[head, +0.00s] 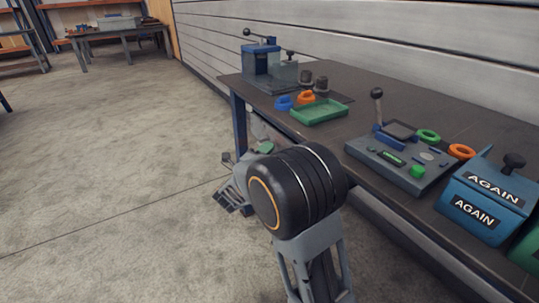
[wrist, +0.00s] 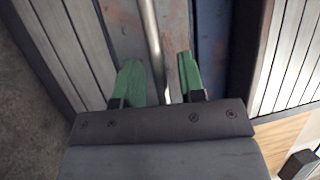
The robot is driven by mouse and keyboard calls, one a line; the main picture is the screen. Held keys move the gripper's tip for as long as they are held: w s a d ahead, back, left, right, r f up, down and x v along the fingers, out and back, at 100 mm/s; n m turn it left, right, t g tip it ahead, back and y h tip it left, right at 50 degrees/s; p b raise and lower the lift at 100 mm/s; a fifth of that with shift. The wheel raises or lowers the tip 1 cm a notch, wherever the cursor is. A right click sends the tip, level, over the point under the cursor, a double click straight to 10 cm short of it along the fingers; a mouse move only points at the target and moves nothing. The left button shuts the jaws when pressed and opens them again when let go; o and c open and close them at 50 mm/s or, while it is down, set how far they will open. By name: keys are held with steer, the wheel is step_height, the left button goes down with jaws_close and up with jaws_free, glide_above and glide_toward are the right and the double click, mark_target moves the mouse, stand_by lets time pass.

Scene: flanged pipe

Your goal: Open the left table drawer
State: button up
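The left table drawer (head: 257,127) is under the left end of the dark workbench, mostly hidden behind my arm. In the wrist view, its worn, rust-marked grey front (wrist: 122,28) fills the top middle. A pale metal bar handle (wrist: 151,35) runs along it. My gripper (wrist: 159,62) has green fingers, standing apart with the bar between them. In the head view, my gripper (head: 263,149) is low at the bench front, partly hidden by my wrist. I cannot tell whether the drawer is slightly open.
The workbench (head: 345,82) holds a blue-grey press (head: 268,66), a green tray (head: 319,111), coloured rings, a lever panel (head: 402,158) and a blue box (head: 487,197) marked AGAIN. A blue leg (head: 238,122) is beside the drawer. The concrete floor (head: 110,150) at left is clear.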

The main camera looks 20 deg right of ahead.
steer(key=shift+w+d, duration=0.15)
steer(key=shift+d, duration=0.1)
jaws_close()
stand_by(0.5)
